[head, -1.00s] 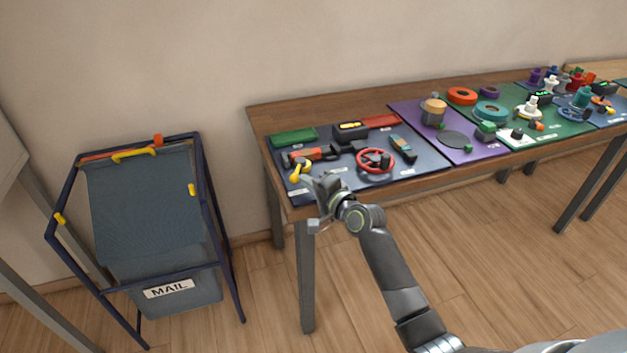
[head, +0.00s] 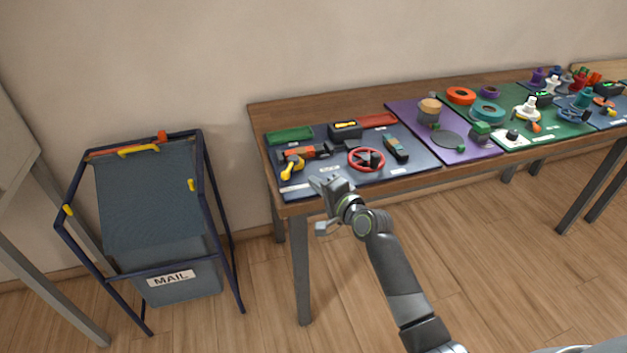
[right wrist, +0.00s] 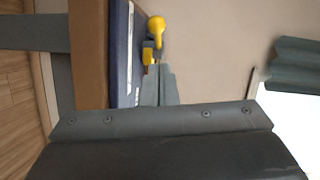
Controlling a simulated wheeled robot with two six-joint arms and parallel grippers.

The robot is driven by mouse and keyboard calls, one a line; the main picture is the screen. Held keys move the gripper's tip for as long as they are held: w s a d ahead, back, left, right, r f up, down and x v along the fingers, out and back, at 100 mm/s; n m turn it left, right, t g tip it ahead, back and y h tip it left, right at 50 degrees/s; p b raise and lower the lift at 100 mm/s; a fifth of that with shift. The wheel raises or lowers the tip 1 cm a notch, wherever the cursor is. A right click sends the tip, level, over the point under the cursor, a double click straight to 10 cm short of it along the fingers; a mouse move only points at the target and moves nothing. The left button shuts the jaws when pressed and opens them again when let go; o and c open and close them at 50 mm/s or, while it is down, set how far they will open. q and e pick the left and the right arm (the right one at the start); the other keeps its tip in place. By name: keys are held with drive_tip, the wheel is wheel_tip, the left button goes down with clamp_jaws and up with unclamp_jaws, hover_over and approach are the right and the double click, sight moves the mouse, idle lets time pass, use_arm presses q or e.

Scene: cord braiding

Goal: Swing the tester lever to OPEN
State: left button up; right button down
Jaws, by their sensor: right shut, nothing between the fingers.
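The tester (head: 318,151), an orange and dark device, lies at the left end of the dark blue mat. Its yellow lever (head: 290,168) slants toward the table's front left corner. The lever's yellow knob (right wrist: 156,24) shows in the right wrist view, just beyond the fingers. My right gripper (head: 317,184) is shut and empty, at the table's front edge, a little to the right of the lever. It also shows in the right wrist view (right wrist: 159,84); contact with the lever cannot be told there. The mat's labels are too small to read. My left gripper is out of view.
A red wheel (head: 366,159) stands right of the tester. Behind are a green tray (head: 289,136), a red tray (head: 377,120) and a dark box (head: 345,131). A purple mat (head: 478,151) lies further right. A MAIL cart (head: 170,279) stands left of the table.

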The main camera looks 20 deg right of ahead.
drive_tip(key=shift+s, duration=3.85)
drive_tip(key=s+d+f+n+g+h+p, duration=0.1)
drive_tip(key=s+d+f+g+h, duration=0.2)
drive_tip(key=f, duration=0.7)
drive_tip(key=s+d+f+n+g, duration=0.1)
drive_tip(key=s+d+f+n, duration=0.15)
drive_tip(key=s+f, duration=0.6)
drive_tip(key=s+d+f+n+g+h+p, duration=0.1)
drive_tip(key=s+d+f+g+h, duration=0.2)
drive_tip(key=f, duration=1)
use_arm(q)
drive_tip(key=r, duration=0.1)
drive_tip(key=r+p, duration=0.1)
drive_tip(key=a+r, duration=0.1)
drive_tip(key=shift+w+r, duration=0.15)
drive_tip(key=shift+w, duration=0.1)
use_arm(e)
drive_tip(key=s+d+f+n+g, duration=0.1)
drive_tip(key=s+f, duration=0.4)
drive_tip(key=s, duration=0.7)
drive_tip(key=s+d+f+n+g, duration=0.1)
drive_tip(key=s+f+n+g, duration=0.2)
drive_tip(key=s, duration=0.9)
drive_tip(key=s+d+f+n+g+h, duration=0.1)
drive_tip(key=s+f+n+g, duration=0.2)
drive_tip(key=s+f, duration=0.6)
drive_tip(key=s, duration=0.3)
drive_tip(key=shift+d+f, duration=0.15)
